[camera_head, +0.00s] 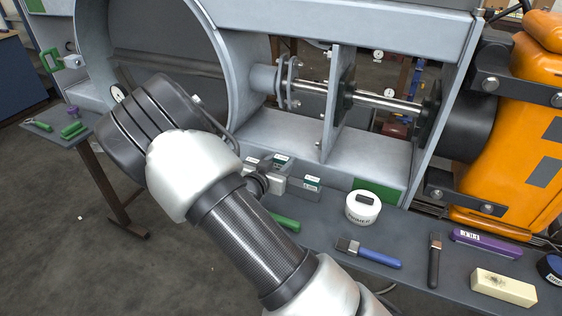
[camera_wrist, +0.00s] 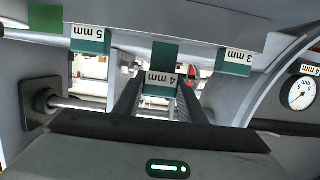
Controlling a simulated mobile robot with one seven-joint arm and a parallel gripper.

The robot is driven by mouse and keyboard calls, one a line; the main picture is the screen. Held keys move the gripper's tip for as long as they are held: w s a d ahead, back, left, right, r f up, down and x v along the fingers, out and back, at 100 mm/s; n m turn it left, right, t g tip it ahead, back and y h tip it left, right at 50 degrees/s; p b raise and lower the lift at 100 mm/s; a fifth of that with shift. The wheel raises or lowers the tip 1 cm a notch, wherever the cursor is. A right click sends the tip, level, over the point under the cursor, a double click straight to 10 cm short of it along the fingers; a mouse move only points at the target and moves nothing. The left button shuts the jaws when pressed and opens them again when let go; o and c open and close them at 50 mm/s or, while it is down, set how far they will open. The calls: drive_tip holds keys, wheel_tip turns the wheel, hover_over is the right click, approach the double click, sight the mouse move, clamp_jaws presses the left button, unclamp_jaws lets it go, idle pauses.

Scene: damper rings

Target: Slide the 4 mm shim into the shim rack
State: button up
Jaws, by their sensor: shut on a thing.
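The 4 mm shim (camera_wrist: 161,82), a green block with a white label, lies between the two dark fingers of my gripper (camera_wrist: 162,100) in the wrist view. My gripper is shut on it. The shim's green part overlaps the edge of the grey shim rack (camera_wrist: 205,25); I cannot tell whether it is in a slot or in front. The 5 mm shim (camera_wrist: 90,38) and 3 mm shim (camera_wrist: 235,62) sit in the rack on either side, with clear gaps. In the head view the rack (camera_head: 300,190) shows beside my arm, which hides much of the gripper.
A dial gauge (camera_wrist: 299,95) is at the right of the wrist view. The metal frame (camera_head: 370,155) stands behind the rack. On the bench are a white round tub (camera_head: 363,208), a blue-handled brush (camera_head: 370,256) and a purple bar (camera_head: 486,243). An orange machine (camera_head: 525,130) stands right.

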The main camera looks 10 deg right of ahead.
drive_tip(key=shift+f+b, duration=1.55)
drive_tip(key=shift+f, duration=0.5)
drive_tip(key=shift+f, duration=0.25)
drive_tip(key=o, duration=1.5)
drive_tip(key=shift+a, duration=0.1)
drive_tip(key=p+v, duration=0.1)
drive_tip(key=v, duration=1.6)
drive_tip(key=shift+s+p, duration=0.15)
drive_tip(key=shift+p, duration=0.25)
drive_tip(key=shift+a, duration=0.1)
